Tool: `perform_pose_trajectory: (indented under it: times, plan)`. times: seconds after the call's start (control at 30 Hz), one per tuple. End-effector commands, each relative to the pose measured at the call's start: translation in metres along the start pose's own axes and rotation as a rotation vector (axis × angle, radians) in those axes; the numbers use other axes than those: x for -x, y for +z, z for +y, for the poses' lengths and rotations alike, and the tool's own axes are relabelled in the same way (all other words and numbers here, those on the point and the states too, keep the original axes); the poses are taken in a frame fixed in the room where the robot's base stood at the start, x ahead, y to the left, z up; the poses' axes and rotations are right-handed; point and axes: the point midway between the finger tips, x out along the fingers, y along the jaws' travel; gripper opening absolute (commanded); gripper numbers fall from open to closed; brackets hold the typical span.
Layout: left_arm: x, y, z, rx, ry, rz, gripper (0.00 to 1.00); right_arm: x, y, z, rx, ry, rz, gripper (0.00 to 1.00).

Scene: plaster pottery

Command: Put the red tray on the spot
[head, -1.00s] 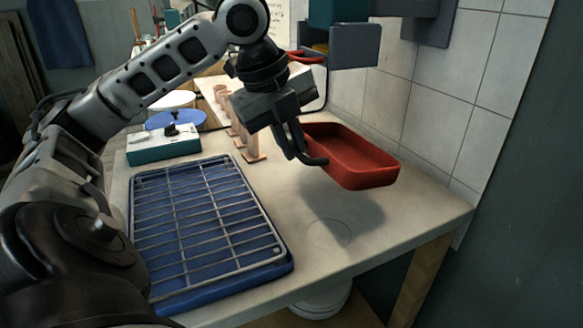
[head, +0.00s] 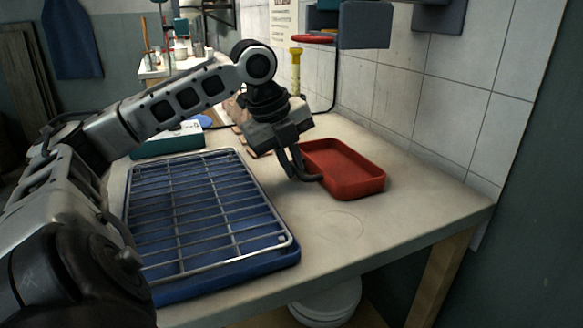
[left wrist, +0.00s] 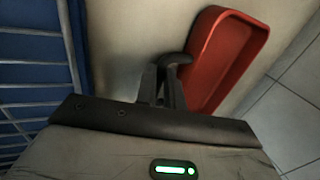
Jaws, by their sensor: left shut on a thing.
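The red tray (head: 350,187) is a shallow rounded rectangle, level, at the right of the worktop near the tiled wall. My left gripper (head: 310,176) is shut on its left rim. The tray is very low over the worktop or touching it; I cannot tell which. In the left wrist view the red tray (left wrist: 222,55) extends up and right from the gripper's fingers (left wrist: 177,66). The spot (head: 342,223) looks like a faint circle outline on the worktop, in front of the tray and clear of it. My right gripper is out of view.
A wire rack (head: 205,215) lies on a blue tray (head: 284,262) at the left of the worktop (head: 400,205). A teal box (head: 165,143) stands behind it. The worktop's front and right edges are close to the spot. The tiled wall (head: 440,110) bounds the back right.

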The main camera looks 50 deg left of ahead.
Motion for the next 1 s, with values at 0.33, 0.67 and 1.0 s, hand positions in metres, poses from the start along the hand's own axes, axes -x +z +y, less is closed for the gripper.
perform_pose_trajectory:
  times: [0.33,0.67,1.0]
  plan:
    - [0.001,-0.001,0.000,0.000,0.002,0.002,0.32,0.001,-0.004,0.000,0.001,0.002,0.010,0.36]
    - [0.027,0.000,-0.001,0.000,-0.001,-0.002,0.32,0.005,-0.009,0.002,0.000,0.010,0.020,0.36]
    - [0.100,0.000,-0.002,0.000,-0.001,0.000,0.32,0.025,-0.035,0.004,0.006,0.035,0.069,0.36]
